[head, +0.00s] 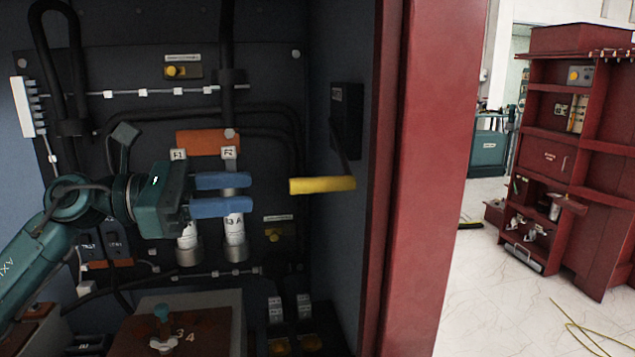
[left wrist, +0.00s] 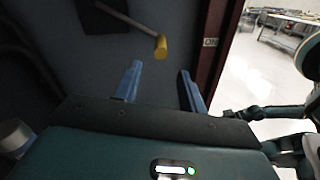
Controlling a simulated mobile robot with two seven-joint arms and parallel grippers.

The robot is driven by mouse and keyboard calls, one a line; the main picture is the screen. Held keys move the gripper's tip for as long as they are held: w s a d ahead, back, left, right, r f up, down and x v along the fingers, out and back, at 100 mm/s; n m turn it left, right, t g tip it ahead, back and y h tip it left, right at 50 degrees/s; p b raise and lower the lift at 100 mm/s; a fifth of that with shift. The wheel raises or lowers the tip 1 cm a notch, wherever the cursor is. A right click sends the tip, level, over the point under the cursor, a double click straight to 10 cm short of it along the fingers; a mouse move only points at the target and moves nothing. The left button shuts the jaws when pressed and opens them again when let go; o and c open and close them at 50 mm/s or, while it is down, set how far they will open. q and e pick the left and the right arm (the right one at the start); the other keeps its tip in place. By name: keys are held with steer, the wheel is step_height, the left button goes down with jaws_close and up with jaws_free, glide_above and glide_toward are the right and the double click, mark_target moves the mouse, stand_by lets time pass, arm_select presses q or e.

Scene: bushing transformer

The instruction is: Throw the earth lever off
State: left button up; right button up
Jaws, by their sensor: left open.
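The earth lever has a yellow handle (head: 322,185) on a dark arm, mounted on a black plate (head: 347,120) on the cabinet's right inner wall. In the head view the handle lies nearly level. My right gripper is not clearly in view.
Two fuse-like cylinders (head: 235,235) stand behind and below my left gripper, under an orange bar (head: 207,141). The red cabinet edge (head: 430,180) stands right of the lever. Another red cabinet (head: 570,150) stands farther off on an open pale floor.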

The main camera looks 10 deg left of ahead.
arm_select(q)
steer(key=p, duration=0.3)
glide_toward(347, 184)
steer(key=x, duration=0.2)
steer(key=w+x, duration=0.1)
steer(key=x, duration=0.2)
steer(key=shift+a+f, duration=0.1)
steer(key=shift+w+d+f, duration=0.1)
steer(key=shift+w+d, duration=0.15)
steer(key=shift+d, duration=0.15)
arm_select(e)
steer(key=shift+s+d+r+n+g, duration=0.1)
steer(key=shift+s+r+n+g, duration=0.15)
steer(key=shift+r+n, duration=0.35)
steer(key=shift+r, duration=0.1)
arm_select(q)
jaws_close()
arm_select(e)
steer(key=shift+w+r, duration=0.15)
steer(key=shift+r, duration=0.1)
